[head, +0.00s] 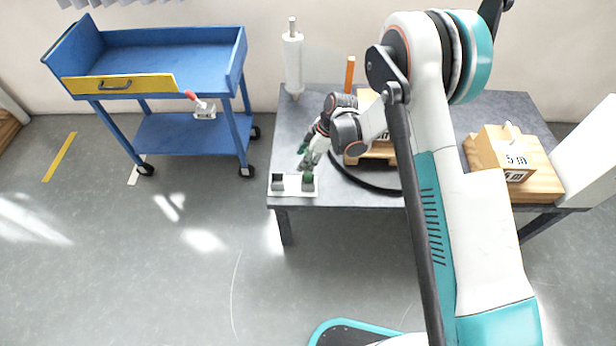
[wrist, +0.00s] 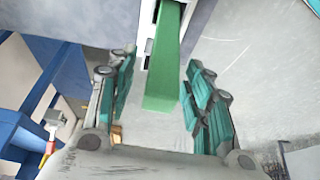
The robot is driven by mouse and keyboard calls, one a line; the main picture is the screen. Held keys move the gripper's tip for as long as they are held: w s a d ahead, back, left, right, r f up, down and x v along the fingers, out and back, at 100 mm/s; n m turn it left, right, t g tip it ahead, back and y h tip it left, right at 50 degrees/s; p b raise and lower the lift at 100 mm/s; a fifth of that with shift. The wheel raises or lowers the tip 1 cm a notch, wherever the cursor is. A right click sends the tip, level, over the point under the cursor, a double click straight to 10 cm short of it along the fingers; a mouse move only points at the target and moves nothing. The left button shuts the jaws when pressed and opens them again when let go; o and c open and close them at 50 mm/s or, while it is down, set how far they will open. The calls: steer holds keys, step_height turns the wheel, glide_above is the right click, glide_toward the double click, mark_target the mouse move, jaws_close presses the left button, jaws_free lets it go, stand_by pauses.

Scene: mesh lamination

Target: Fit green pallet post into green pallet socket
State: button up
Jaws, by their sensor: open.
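The green pallet post (wrist: 165,75) is a long green block in the wrist view, between my gripper's two teal fingers, with a gap on each side. Its near end is wide and its far end runs to a white slotted plate (wrist: 148,45). In the head view this white plate (head: 293,190) lies at the table's front left corner, with a small green piece (head: 308,178) on its right part. My gripper (head: 306,160) is open just above and behind it. It also shows open in the wrist view (wrist: 160,100). I cannot see the green socket clearly or tell how deep the post sits.
A grey block (head: 278,181) is on the plate's left part. A black cable (head: 365,185), an orange post (head: 350,74), a white roll (head: 292,62) and wooden blocks (head: 495,150) are on the grey table (head: 345,200). A blue cart (head: 160,60) stands left, with floor between.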

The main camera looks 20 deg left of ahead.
steer(key=shift+b+x, duration=0.3)
steer(key=shift+x, duration=0.95)
steer(key=shift+c, duration=0.6)
jaws_close()
steer(key=shift+r, duration=0.1)
